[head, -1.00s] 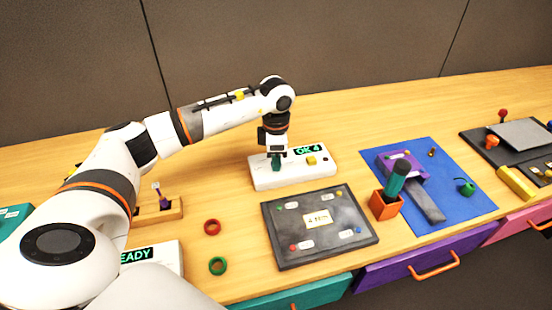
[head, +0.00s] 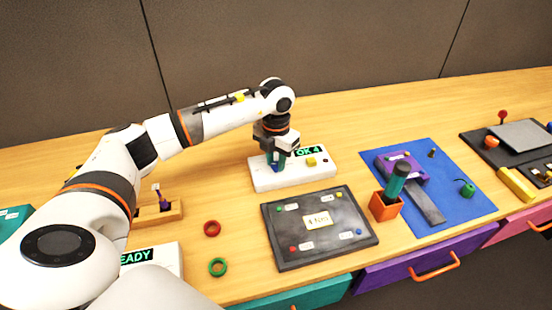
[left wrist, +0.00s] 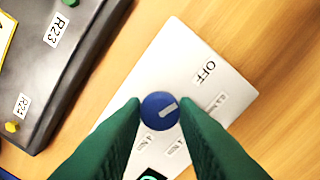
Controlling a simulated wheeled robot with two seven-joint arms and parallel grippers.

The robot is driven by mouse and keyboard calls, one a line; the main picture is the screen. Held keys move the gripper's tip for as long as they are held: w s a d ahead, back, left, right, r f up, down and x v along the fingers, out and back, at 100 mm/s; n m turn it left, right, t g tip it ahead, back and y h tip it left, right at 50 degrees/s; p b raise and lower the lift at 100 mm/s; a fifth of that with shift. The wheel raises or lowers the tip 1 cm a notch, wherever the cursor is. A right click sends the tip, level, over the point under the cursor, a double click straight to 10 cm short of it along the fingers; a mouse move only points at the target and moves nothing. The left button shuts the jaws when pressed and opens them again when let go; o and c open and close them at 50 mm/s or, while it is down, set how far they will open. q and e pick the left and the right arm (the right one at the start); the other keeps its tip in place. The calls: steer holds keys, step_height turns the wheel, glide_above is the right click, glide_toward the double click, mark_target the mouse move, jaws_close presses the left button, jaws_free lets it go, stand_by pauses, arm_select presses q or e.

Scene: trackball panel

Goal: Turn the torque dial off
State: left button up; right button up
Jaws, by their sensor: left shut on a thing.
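The torque dial is a round blue knob (left wrist: 160,110) with a white mark, on a white panel (left wrist: 176,55) in the left wrist view. Its mark points right and slightly up, toward a small label below the printed OFF. In the head view the white panel (head: 313,177) stands mid-table with a green "OK 4" display (head: 309,151), and the dial is mostly hidden. My left gripper (left wrist: 160,112) points down with its green fingers on either side of the dial, shut on it. It also shows in the head view (head: 275,165). My right gripper is out of view.
A dark board (head: 290,245) marked "4 Nm" lies in front of the panel.

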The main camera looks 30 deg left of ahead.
mark_target(276, 164)
arm_select(q)
steer(key=shift+r+n, duration=0.1)
steer(key=shift+n, duration=0.6)
steer(key=shift+w, duration=0.1)
steer(key=o, duration=1)
step_height(276, 164, up, 12)
steer(key=shift+f+b, duration=0.1)
steer(key=shift+b, duration=0.4)
